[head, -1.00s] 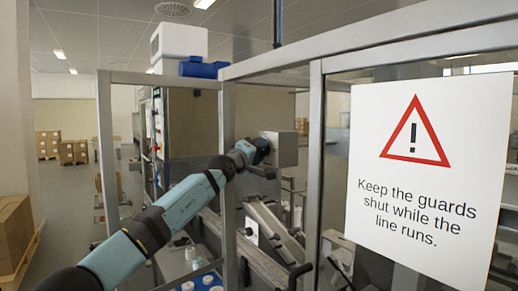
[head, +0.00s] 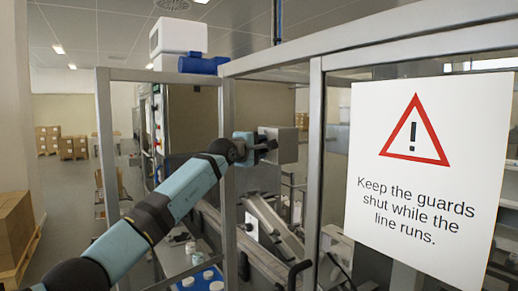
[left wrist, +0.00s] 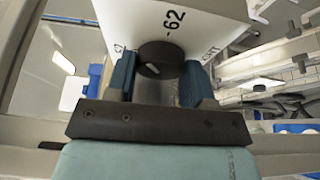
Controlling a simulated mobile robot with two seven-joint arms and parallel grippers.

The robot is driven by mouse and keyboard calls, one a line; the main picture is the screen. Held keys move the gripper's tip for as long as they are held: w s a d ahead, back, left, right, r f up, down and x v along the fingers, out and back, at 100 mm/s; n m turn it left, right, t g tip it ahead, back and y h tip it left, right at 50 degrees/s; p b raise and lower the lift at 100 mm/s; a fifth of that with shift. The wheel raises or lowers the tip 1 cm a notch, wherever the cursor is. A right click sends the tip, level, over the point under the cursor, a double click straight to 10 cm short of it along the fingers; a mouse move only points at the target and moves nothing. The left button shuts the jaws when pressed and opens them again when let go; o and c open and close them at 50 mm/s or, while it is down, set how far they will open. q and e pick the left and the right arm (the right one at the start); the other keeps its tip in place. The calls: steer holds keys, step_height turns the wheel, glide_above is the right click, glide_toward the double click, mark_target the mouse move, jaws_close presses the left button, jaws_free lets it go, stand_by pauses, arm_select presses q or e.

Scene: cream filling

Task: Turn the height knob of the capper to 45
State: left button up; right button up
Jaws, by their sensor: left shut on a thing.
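The capper's grey box (head: 288,147) hangs inside the guard frame, at the middle of the head view. In the left wrist view its white face (left wrist: 215,25) bears "62" with a tick and other print, partly hidden. The dark round height knob (left wrist: 160,58) sits below "62" and shows a short pale mark at its lower middle. My left gripper (head: 266,146) reaches the left side of the box. In the left wrist view its two blue-padded fingers (left wrist: 160,80) are shut on the knob, one on each side. The right gripper is out of view.
Metal guard posts (head: 228,190) stand close around my left arm. A guard panel with a warning sign (head: 427,170) fills the right. A slanted conveyor (head: 270,225) runs below the box. A blue tray with white round items (head: 200,280) is at the bottom.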

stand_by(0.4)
arm_select(q)
steer(key=o, duration=0.9)
steer(key=shift+o, duration=0.2)
steer(key=b+v, duration=0.4)
steer(key=v, duration=1)
steer(key=shift+d+r, duration=0.1)
steer(key=shift+d, duration=0.05)
